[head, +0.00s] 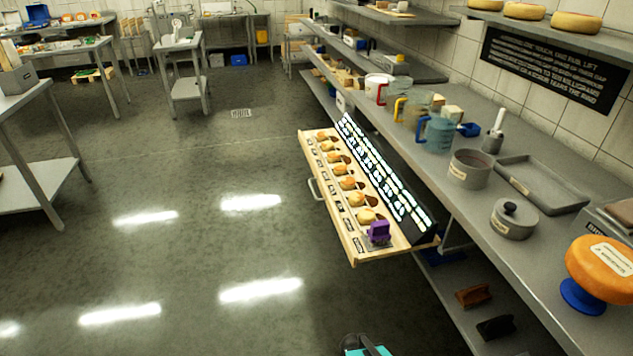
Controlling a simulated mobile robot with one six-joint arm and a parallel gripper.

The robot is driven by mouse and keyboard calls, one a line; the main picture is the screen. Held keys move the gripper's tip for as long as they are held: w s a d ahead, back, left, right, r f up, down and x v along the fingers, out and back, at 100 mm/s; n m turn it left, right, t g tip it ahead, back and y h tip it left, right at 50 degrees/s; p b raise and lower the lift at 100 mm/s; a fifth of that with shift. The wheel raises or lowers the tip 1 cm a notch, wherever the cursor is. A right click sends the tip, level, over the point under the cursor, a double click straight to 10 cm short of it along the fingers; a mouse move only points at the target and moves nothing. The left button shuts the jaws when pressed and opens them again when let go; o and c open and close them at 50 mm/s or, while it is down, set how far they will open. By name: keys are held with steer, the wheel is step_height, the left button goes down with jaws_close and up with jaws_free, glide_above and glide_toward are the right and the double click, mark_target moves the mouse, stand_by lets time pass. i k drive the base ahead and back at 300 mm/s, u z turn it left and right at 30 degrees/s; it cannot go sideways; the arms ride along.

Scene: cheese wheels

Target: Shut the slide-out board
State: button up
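The slide-out board (352,243) is a pale wooden tray, pulled out from under the long grey bench over the floor. A grey bar handle (315,188) sits on its left, outer edge. A row of small round yellow-orange pieces (347,183) lies in it with labels beside them, and a purple item (379,232) stands at its near end. A dark panel with lit white labels (385,180) slopes up along its bench side. Only a teal and dark part of my arm shows at the bottom edge, well below the board; my gripper's fingers are not visible.
The grey bench (456,222) on the right holds jugs, a pot (469,169), a lidded tin (513,217), a tray (541,183) and an orange cheese wheel (600,262) on a blue stand. Open floor (220,220) lies left of the board. Steel tables stand farther left.

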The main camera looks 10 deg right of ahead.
mark_target(413, 227)
steer(key=u, duration=0.4)
steer(key=i, duration=1.1)
steer(key=u, duration=1.1)
steer(key=i, duration=0.55)
steer(key=u, duration=0.35)
